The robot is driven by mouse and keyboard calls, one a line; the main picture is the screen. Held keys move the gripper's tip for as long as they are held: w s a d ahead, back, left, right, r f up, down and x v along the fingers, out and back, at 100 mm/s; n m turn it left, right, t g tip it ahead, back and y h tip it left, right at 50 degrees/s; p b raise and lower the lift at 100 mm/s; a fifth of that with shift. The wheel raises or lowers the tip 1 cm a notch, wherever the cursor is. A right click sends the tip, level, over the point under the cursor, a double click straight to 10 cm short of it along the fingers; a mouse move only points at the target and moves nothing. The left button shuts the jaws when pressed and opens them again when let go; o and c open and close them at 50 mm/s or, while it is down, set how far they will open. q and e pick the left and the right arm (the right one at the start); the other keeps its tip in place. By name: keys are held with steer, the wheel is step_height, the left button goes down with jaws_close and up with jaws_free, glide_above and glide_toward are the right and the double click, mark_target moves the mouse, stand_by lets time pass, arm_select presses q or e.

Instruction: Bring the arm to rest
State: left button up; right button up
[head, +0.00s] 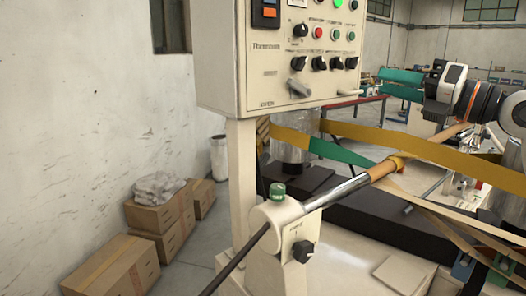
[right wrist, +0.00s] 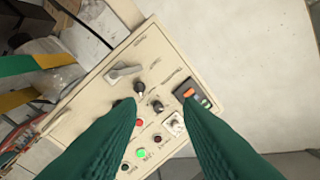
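My right gripper (head: 379,82) is at the right of the head view, its green fingers pointing left towards the control panel (head: 225,60). The fingers are apart and empty, with a gap between them in the right wrist view (right wrist: 160,106). Behind them, my white and black wrist leads off to the right edge. The cream panel (right wrist: 195,62) lies beyond the fingertips in the wrist view, and the fingers hide part of it. No contact with it shows. A green button (head: 338,4) on the panel looks lit. My left gripper is not in view.
The winder's metal shaft (head: 345,190) and yellow band (head: 440,153) cross below my right gripper. Cardboard boxes (head: 112,268) sit by the left wall. The floor between boxes and machine is clear.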

steer(key=s+a+f+m+t+y, duration=0.2)
steer(key=a+f+m+t+y, duration=0.3)
steer(key=f+m, duration=0.4)
steer(key=s+d+f+m+g+h, duration=0.1)
steer(key=s+d+f+m+h, duration=0.1)
steer(key=f+m+h, duration=0.75)
steer(key=s+d+f+m+g+h, duration=0.1)
steer(key=s+d+f+m+h, duration=0.35)
steer(key=f, duration=0.85)
steer(key=s+f+m+g+h, duration=0.1)
steer(key=f+m+h, duration=0.7)
steer(key=f+m, duration=0.25)
steer(key=s+a+f+m+g+y, duration=0.1)
steer(key=s+a+f+g+y, duration=0.1)
steer(key=s+f+g, duration=0.65)
steer(key=s+a+f+m+g+y, duration=0.1)
steer(key=s+a+f+g, duration=0.15)
steer(key=s+f, duration=0.95)
steer(key=s+f+g, duration=0.1)
steer(key=s+f, duration=0.2)
steer(key=f, duration=0.9)
steer(key=s+f+g, duration=0.1)
steer(key=s+f, duration=0.2)
steer(key=f, duration=0.9)
steer(key=s+d+f+g, duration=0.1)
steer(key=s+d+f, duration=0.2)
steer(key=s+f, duration=1.2)
steer(key=shift+s+d+n, duration=0.15)
steer(key=shift+s+n, duration=0.1)
steer(key=shift+n, duration=0.1)
